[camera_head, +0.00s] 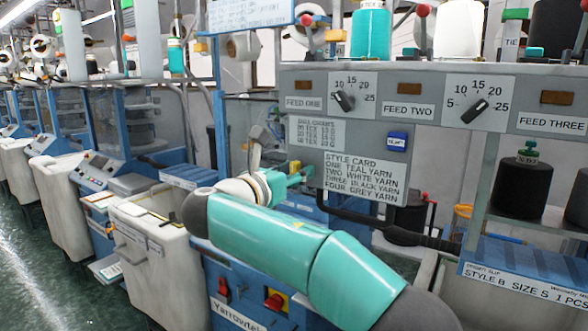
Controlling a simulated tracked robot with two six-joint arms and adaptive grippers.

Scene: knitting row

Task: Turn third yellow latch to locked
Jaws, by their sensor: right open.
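My right arm crosses the middle of the view, with its teal link in front of the machine. Its gripper (302,171) is small and open beside the left edge of the grey feed panel (442,92); I cannot tell whether it touches anything. No yellow latch can be made out clearly. A red switch on a yellow plate (274,300) shows low on the blue machine front, below my arm. Part of the machine is hidden behind the arm. My left gripper is not in view.
Two black-pointer dials (344,101) (475,110) and a style card (363,178) are on the panel. A white bin (160,260) stands at left. Black cones (517,186) stand on the right shelf. Yarn cones (371,32) stand above. The green floor aisle is free at far left.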

